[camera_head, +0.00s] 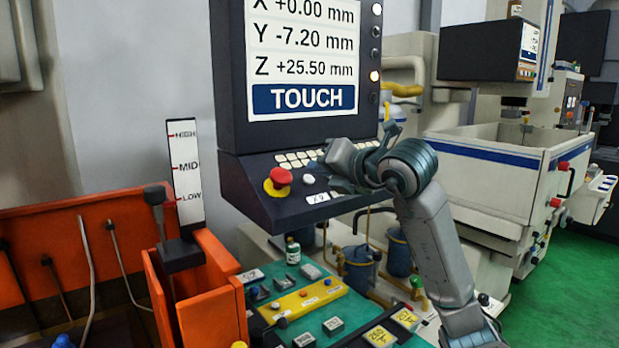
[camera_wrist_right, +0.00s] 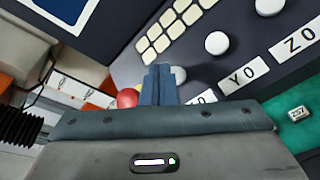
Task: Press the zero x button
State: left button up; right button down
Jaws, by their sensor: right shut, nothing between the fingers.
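The control panel (camera_head: 255,203) has a row of round white buttons with labels below. One white button (camera_head: 308,179) stands beside the red emergency stop (camera_head: 278,178), above a label (camera_head: 317,198) that seems to read X0. My right gripper (camera_head: 332,168) is just right of this button, over the panel. In the right wrist view, my shut, empty fingers (camera_wrist_right: 160,85) partly cover a white button (camera_wrist_right: 178,74); its label (camera_wrist_right: 203,97) is partly hidden. Contact cannot be told. The Y0 label (camera_wrist_right: 243,74) and Z0 label (camera_wrist_right: 293,40) show clearly. My left gripper is not in view.
The screen (camera_head: 303,60) above reads X +0.00, Y -7.20, Z +25.50 and TOUCH. Cream keys (camera_wrist_right: 170,30) lie close to my fingers.

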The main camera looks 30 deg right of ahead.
jog(key=shift+s+r, duration=0.25)
jog(key=shift+r, duration=0.3)
jog(key=s+r+p, duration=0.1)
jog(key=s+r, duration=0.1)
jog(key=r, duration=0.1)
jog(key=shift+s+d+p, duration=0.1)
jog(key=shift+s+p, duration=0.05)
jog(key=shift+p, duration=0.25)
dwell(0.4)
